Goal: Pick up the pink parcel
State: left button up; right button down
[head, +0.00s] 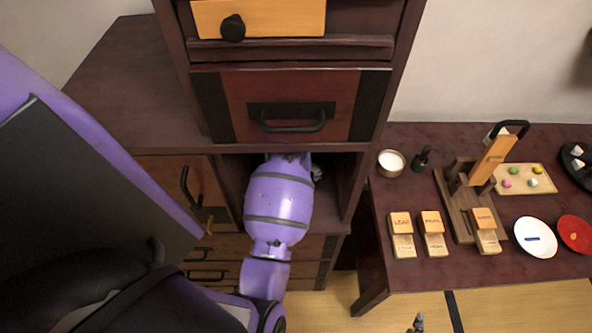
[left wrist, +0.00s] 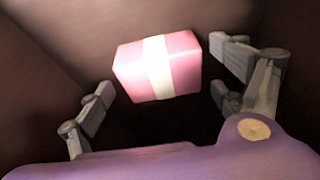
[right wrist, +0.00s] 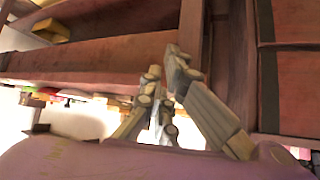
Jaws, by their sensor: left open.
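The pink parcel (left wrist: 180,66), a small box with a pale white band around it, sits in a dark compartment in the left wrist view. My left gripper (left wrist: 160,82) is open, with one finger on each side of the parcel's near end and visible gaps to it. In the head view my left arm reaches into the open cabinet bay, where the wrist hides the parcel and most of the fingers. My right gripper (right wrist: 162,64) has its fingertips together, with nothing seen between them, in front of reddish wooden boards.
The bay has side walls and a drawer (head: 292,107) with a dark handle above it. A door (head: 182,190) with a handle is at its left. A low table (head: 420,280) at right holds labelled blocks, a white plate (head: 537,249) and a red plate (head: 575,222).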

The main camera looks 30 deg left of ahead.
pick_arm(q)
jog(key=shift+s+d, duration=0.1)
jog(key=shift+s, duration=0.05)
jog(key=shift+s+r, duration=0.1)
jog(key=shift+s, duration=0.15)
jog(key=c, duration=0.5)
jog(key=shift+c, duration=1.4)
jog(key=shift+w, duration=0.1)
jog(key=c, duration=0.5)
jog(key=shift+c, duration=0.2)
jog(key=shift+w+r, duration=0.15)
pick_arm(e)
jog(key=shift+s+d+f, duration=0.15)
jog(key=shift+s+f, duration=0.05)
jog(key=shift+s, duration=0.35)
jog(key=shift+s+d+f, duration=0.15)
jog(key=shift+s, duration=0.35)
